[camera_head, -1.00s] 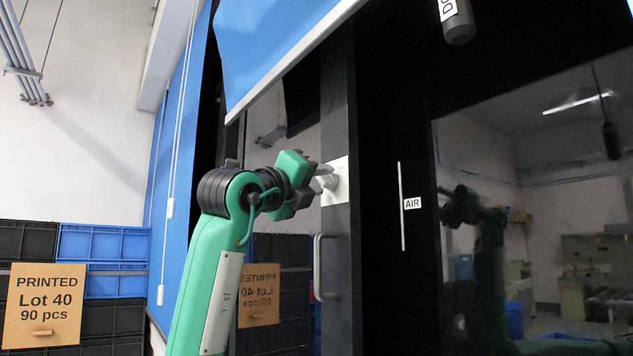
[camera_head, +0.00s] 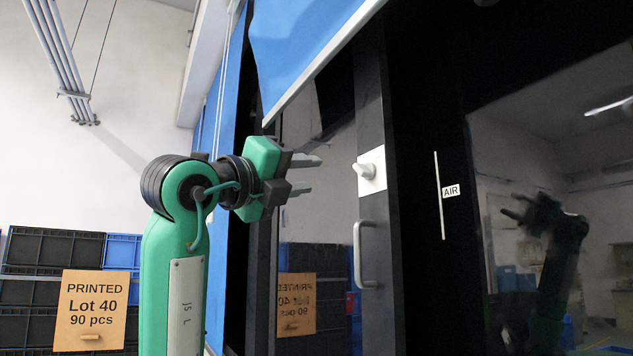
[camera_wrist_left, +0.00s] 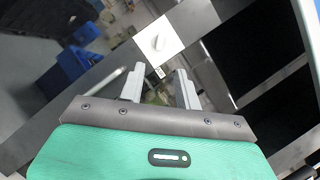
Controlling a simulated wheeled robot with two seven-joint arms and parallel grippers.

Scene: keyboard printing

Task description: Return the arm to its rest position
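My left arm, green with dark joints, rises from the lower left in the head view. Its left gripper (camera_head: 306,175) is open and empty, with its two grey fingers apart and pointing right. In front of the fingertips, across a gap, is a white plate with a light grey knob (camera_head: 365,171) on a dark door post. In the left wrist view the knob (camera_wrist_left: 158,42) lies beyond the open fingers (camera_wrist_left: 160,88), with nothing between them. My right gripper does not show directly.
A door handle (camera_head: 357,255) sits below the knob. Blue blinds (camera_head: 300,40) hang above, beside dark reflective glass panels (camera_head: 550,200). An AIR label (camera_head: 451,191) is on the right. Stacked crates (camera_head: 40,248) and a PRINTED Lot 40 sign (camera_head: 90,310) stand at the lower left.

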